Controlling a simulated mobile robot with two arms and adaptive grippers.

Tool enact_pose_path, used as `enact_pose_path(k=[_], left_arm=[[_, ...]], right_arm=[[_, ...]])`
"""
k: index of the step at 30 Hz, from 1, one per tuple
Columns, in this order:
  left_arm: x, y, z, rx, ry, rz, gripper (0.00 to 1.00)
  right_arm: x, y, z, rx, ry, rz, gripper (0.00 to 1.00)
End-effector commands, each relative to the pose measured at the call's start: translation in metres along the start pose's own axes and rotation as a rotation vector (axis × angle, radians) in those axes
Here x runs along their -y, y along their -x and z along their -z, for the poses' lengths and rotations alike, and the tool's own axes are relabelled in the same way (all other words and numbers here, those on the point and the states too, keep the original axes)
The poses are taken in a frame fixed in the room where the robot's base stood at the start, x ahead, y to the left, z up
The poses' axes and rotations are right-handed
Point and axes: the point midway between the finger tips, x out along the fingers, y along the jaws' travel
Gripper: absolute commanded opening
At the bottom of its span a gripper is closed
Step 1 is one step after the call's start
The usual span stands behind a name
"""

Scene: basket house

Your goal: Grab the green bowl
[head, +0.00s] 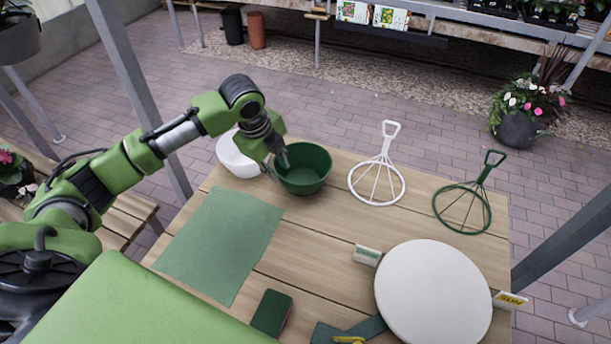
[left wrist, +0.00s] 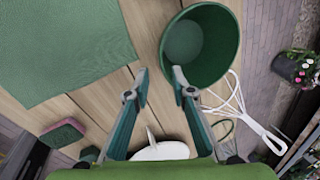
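The green bowl (head: 304,170) stands upright on the wooden table near its far edge; inside it looks empty. It also shows at the top of the left wrist view (left wrist: 200,45). My left gripper (head: 281,165) is at the bowl's left rim in the head view. In the left wrist view its fingers (left wrist: 160,80) are spread apart. One fingertip overlaps the bowl's near side and the other is beside the bowl over the table. I cannot tell whether either touches it. My right gripper is in neither view.
A white bowl (head: 238,156) stands close left of the green bowl, partly behind my arm. A green mat (head: 222,245) lies in front. White (head: 378,181) and green wire holders (head: 462,208) stand to the right. A white round disc (head: 433,293) is at front right.

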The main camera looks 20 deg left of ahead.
Motion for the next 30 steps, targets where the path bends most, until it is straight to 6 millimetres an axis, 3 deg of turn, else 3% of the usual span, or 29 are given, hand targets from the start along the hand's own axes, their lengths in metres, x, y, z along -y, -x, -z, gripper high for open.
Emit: enact_pose_path(k=[10,20,30], left_arm=[[0.000,-0.063,0.001,-0.002,0.002,-0.004,0.22],[0.003,-0.088,0.002,-0.001,0.002,-0.003,0.22],[0.008,-0.128,0.004,-0.001,0.000,-0.002,0.22]], right_arm=[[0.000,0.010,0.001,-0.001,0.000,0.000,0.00],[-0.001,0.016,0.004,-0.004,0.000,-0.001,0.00],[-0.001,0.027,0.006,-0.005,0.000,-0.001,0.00]])
